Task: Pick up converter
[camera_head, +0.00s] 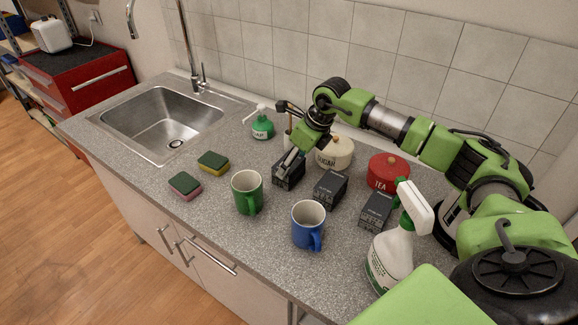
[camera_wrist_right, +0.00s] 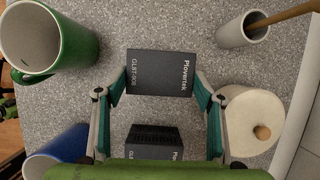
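Three black box-shaped converters stand on the counter in a slanting row. My right gripper (camera_head: 288,158) reaches down over the leftmost converter (camera_head: 286,177), which rests on the counter. The middle converter (camera_head: 330,189) also shows in the wrist view (camera_wrist_right: 153,142), partly cut off. The right converter (camera_head: 376,211) stands by the spray bottle. My left gripper is not in view.
A green mug (camera_head: 245,194) and blue mug (camera_head: 307,226) stand in front. A spray bottle (camera_head: 391,258) is at right. Sponges (camera_head: 185,185) and a sink (camera_head: 165,117) are left.

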